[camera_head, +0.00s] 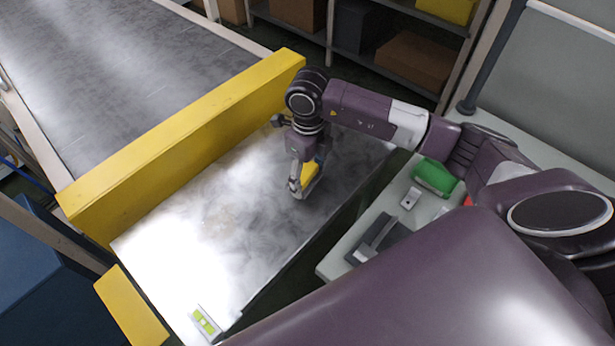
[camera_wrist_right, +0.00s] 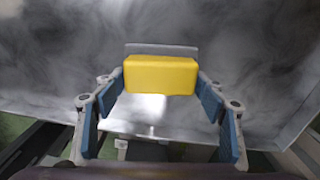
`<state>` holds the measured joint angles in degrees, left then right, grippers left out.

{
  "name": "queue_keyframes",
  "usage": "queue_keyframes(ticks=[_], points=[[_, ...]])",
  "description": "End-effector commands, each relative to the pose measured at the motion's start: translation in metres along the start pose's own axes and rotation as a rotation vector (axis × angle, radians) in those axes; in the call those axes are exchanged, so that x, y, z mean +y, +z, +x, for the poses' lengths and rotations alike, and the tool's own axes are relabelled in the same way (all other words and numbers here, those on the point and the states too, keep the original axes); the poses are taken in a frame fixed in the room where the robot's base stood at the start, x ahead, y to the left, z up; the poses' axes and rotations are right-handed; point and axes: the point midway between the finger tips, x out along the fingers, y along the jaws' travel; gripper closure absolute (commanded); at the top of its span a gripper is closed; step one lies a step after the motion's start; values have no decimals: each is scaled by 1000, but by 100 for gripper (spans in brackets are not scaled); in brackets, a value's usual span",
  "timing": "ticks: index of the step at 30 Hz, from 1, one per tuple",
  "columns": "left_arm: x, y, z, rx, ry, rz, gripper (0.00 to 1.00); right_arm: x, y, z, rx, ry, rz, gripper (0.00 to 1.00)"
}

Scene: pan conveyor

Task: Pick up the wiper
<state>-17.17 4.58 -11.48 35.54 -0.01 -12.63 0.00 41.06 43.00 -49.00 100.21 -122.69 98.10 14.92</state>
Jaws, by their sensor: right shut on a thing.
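The wiper shows as a yellow block (camera_wrist_right: 160,76) with a grey edge behind it in the right wrist view. My right gripper (camera_wrist_right: 160,92) has its blue-padded fingers on both sides of the block and is shut on it. In the head view, my right gripper (camera_head: 304,176) points down over the metal plate (camera_head: 210,220), with the yellow wiper (camera_head: 309,174) between its fingers. The wiper is low at the plate; I cannot tell whether it touches it. The fingers hide part of it in the head view. My left gripper is not in view.
A yellow barrier (camera_head: 180,145) separates the plate from the conveyor (camera_head: 110,75). A small green-and-white item (camera_head: 205,322) lies at the plate's near corner. A green object (camera_head: 435,177) and a dark device (camera_head: 378,240) are on the pale surface at right. The plate's middle is clear.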

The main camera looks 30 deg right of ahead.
Motion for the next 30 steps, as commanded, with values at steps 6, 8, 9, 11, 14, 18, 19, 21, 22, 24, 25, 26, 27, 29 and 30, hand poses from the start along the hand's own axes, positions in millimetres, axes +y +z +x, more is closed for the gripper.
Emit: queue_keyframes(ticks=[6, 8, 9, 11, 14, 18, 19, 21, 22, 24, 25, 26, 27, 29, 30], points=[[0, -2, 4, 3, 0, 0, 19, -1, 2, -41, -8, -3, -1, 61], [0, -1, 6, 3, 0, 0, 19, -1, 2, -58, -10, -4, -2, 61], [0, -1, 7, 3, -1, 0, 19, -1, 2, -71, -10, -4, -1, 61], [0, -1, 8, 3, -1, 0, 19, -1, 2, -90, -10, -4, -2, 61], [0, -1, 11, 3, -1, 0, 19, -1, 2, -121, -9, -4, -1, 61], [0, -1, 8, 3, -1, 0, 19, -1, 1, -156, -6, -4, 0, 61], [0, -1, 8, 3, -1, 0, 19, -1, 1, -162, -6, -4, 0, 61], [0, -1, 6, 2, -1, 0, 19, -1, 1, -172, -4, -4, 0, 61], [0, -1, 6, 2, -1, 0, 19, -1, 1, -176, -3, -3, 0, 61], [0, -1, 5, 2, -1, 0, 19, -1, 1, -182, -3, -2, 0, 61], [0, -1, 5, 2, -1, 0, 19, 0, 0, -184, -3, -2, 0, 61], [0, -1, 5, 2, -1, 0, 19, 0, 0, -185, -3, -2, 0, 61], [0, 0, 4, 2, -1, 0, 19, 0, 0, -187, -2, -1, 0, 61], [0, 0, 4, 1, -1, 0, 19, 0, 0, -189, -2, -1, 0, 61], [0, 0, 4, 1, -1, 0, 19, 0, 0, -189, -2, -1, 0, 61]])
